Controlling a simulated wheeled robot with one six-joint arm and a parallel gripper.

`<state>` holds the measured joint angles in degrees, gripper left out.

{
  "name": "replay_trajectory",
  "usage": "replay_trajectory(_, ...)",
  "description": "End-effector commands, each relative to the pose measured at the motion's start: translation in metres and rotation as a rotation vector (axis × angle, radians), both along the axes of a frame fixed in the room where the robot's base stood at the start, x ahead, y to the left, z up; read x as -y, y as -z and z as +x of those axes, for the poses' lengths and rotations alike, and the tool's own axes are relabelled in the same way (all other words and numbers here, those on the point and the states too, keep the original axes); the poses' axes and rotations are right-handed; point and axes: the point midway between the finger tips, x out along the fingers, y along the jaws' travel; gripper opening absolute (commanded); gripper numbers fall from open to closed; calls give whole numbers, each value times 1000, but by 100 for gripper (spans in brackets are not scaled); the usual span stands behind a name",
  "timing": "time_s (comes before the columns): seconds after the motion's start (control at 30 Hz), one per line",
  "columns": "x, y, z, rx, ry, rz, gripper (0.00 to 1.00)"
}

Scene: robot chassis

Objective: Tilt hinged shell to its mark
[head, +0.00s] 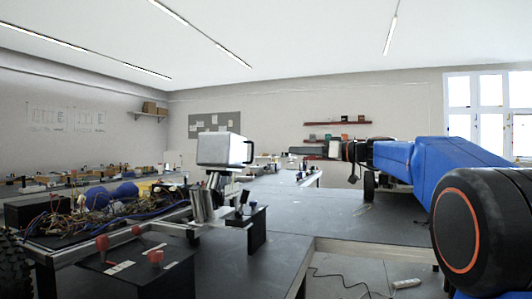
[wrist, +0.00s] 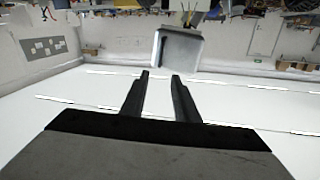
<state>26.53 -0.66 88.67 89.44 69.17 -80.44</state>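In the wrist view, which looks upside down, the shell (wrist: 180,50) is beyond the fingertips, a little right of centre. My gripper (head: 294,151) is to the right of the shell in the head view, apart from its handle. In the wrist view my gripper (wrist: 159,75) has its two fingers spread with nothing between them. I cannot make out the mark or the hinge clearly.
An open chassis with tangled wires and blue parts (head: 110,200) fills the bench left of the shell. Red knobs (head: 102,242) stand at the front, and a small dark stand (head: 246,220) is below the shell. The space between gripper and shell looks clear.

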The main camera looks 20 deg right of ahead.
Motion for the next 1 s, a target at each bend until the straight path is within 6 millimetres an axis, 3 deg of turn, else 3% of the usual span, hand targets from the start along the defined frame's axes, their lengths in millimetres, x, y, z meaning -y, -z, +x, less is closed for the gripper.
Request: replay_trajectory(1.0, -108, 2, 116, -5, -2, 0, 28)
